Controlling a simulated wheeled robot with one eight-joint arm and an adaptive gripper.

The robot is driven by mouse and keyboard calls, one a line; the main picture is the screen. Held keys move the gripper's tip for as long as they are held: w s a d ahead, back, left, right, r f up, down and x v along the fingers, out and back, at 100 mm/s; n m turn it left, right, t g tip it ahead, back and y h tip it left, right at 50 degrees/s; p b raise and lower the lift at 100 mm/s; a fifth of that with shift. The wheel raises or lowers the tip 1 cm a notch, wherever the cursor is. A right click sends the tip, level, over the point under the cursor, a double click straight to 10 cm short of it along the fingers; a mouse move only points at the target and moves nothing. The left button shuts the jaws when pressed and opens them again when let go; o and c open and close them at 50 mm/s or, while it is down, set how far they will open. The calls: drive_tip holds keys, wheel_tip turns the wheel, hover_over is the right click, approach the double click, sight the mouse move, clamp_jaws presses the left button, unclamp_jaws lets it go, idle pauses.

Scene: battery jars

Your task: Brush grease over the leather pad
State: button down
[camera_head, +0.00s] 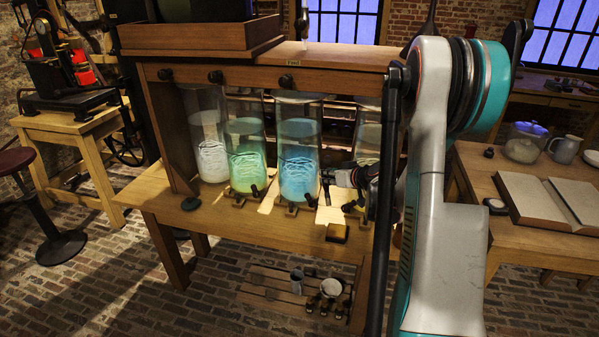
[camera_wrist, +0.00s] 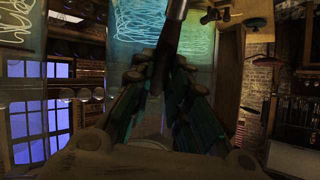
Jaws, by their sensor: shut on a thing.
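My gripper (camera_head: 345,177) is in front of the jars at the right, partly hidden by my own arm. In the wrist view my gripper (camera_wrist: 160,75) is shut on a dark, slim handle that ends in a metallic band at the top edge; I take it for the brush (camera_wrist: 166,42). Its bristles are out of that view. A small tan block with a dark edge, perhaps the leather pad (camera_head: 337,232), lies on the bench below my gripper and apart from it. I cannot make out any grease.
Several tall glass jars stand in the wooden frame, among them a green one (camera_head: 246,150) and a blue one (camera_head: 298,150). Small fittings sit at their feet. A lower shelf (camera_head: 262,284) holds small cups. An open book (camera_head: 545,200) lies on the right table.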

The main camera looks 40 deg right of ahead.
sight(329, 188)
drive_tip(key=shift+a+f, duration=0.1)
drive_tip(key=shift+f+b, duration=1.5)
drive_tip(key=shift+f, duration=0.85)
